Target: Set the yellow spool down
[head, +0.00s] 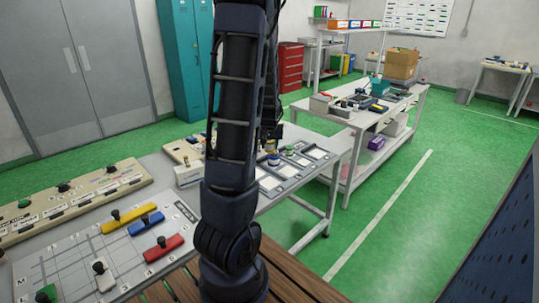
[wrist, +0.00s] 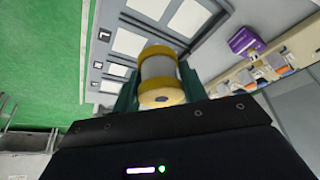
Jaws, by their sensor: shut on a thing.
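The yellow spool (wrist: 160,72), with yellow end flanges and a pale grey middle, is between the fingers of my gripper (wrist: 158,92) in the wrist view. My gripper is shut on it. Beyond the spool in the wrist view is a grey tray (wrist: 116,22) with white square panels; I cannot tell whether the spool touches it. In the head view this tray (head: 268,197) lies on the pale table. My arm hides part of the table there, and the gripper and held spool are not clear.
Small round pieces (head: 273,159) stand at the tray in the head view. A board with yellow, blue and red handled bars (head: 163,248) is at the front left, with a long beige switch panel (head: 80,205) behind it. A loaded bench (head: 366,118) stands beyond; green floor lies right.

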